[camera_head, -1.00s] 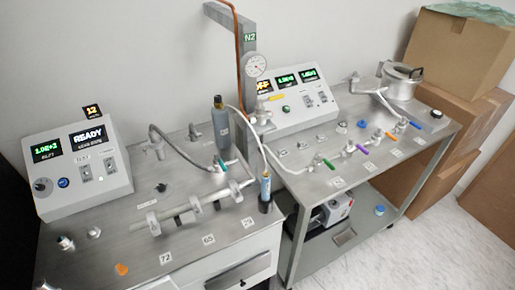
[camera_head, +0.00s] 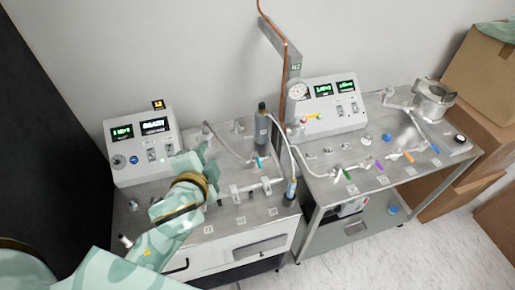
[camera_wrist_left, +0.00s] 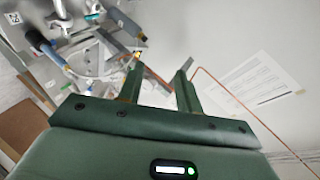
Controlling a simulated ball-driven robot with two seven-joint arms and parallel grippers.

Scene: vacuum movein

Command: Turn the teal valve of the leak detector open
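The teal valve handle (camera_head: 259,162) stands on the pipework at the back middle of the left bench, near a grey cylinder. The leak detector's console (camera_head: 143,146) with its READY display is at the left of that bench. My left gripper (camera_head: 206,152) is over the bench between the console and the teal valve, apart from the valve. In the left wrist view my left gripper (camera_wrist_left: 162,68) has its two fingers spread with nothing between them. My right gripper is not in view.
A grey cylinder (camera_head: 262,128) and a hose stand behind the valve. A clamped horizontal pipe (camera_head: 252,187) lies in front. A blue-topped cylinder (camera_head: 291,190) stands at the bench's right edge. The right bench (camera_head: 333,185) carries green, purple and orange valves. Cardboard boxes (camera_head: 492,80) are far right.

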